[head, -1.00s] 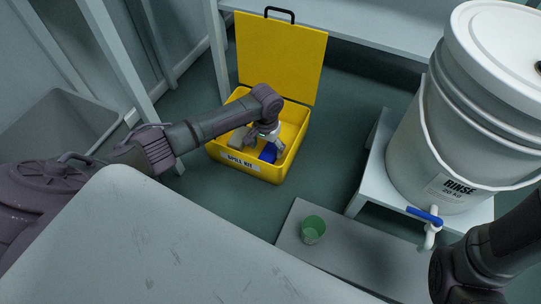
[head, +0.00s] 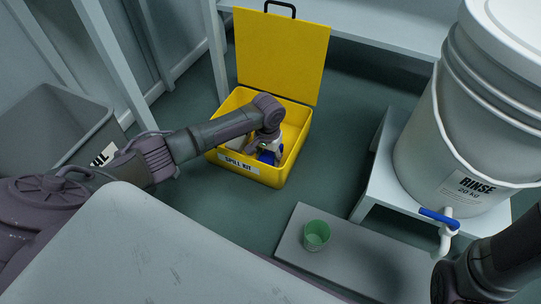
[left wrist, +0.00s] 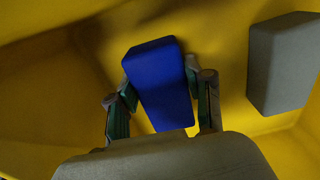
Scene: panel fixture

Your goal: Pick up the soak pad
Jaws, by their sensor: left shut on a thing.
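A blue block-shaped pad (left wrist: 160,84) stands between the two fingers of my left gripper (left wrist: 162,90) in the left wrist view, and the fingers are shut on its sides. In the head view my left gripper (head: 267,150) reaches down into the open yellow spill kit box (head: 247,172). A bit of the blue pad (head: 267,157) shows below it, and the rest is hidden by the gripper. A grey block (left wrist: 284,63) sits apart to the right in the left wrist view. My right gripper is outside both views.
The yellow lid (head: 281,55) stands raised behind the box. A green cup (head: 316,235) stands on a low grey slab (head: 380,268). A white rinse bucket (head: 440,140) with a blue-handled tap sits on a stand at right. A grey bin (head: 50,130) is at left.

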